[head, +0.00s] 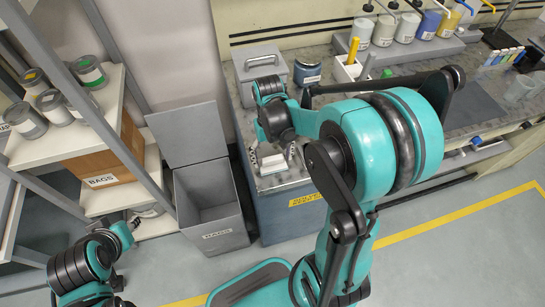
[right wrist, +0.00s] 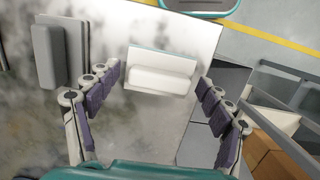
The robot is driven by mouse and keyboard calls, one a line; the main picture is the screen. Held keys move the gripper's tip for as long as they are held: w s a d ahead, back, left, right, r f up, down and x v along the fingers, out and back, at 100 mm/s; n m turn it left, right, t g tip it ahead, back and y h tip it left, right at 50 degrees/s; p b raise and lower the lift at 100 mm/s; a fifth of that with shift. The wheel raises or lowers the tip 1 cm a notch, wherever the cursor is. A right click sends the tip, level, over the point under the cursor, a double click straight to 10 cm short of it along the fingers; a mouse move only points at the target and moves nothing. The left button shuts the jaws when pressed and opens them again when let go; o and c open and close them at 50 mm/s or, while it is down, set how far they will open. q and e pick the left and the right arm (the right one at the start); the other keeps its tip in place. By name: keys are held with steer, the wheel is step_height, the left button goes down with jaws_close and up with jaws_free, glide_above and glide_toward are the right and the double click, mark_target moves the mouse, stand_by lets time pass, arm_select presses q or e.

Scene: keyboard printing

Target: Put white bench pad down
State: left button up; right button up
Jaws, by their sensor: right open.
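The white bench pad (right wrist: 160,78) lies on the grey mottled bench top (right wrist: 135,118) in the right wrist view, close to the bench edge. It is a pale block with a flat lighter strip along its far side. My right gripper (right wrist: 158,84) is open, with its dark-padded fingers apart on the left and right of the pad and not touching it. In the head view my right gripper (head: 272,155) is over the bench's left end, partly hidden by its own arm.
An open grey bin (head: 212,207) stands left of the bench, beside a shelf with cans and a BAGS box (head: 100,167). A grey lidded box (head: 262,68) and bottles (head: 383,30) stand farther back.

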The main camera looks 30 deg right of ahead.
step_height(320, 180, up, 12)
steer(key=w+p, duration=0.2)
steer(key=p, duration=0.2)
steer(key=s+a+r+n+t, duration=0.2)
steer(key=s+a+t, duration=0.5)
steer(key=t, duration=0.1)
steer(key=shift+n+t, duration=0.4)
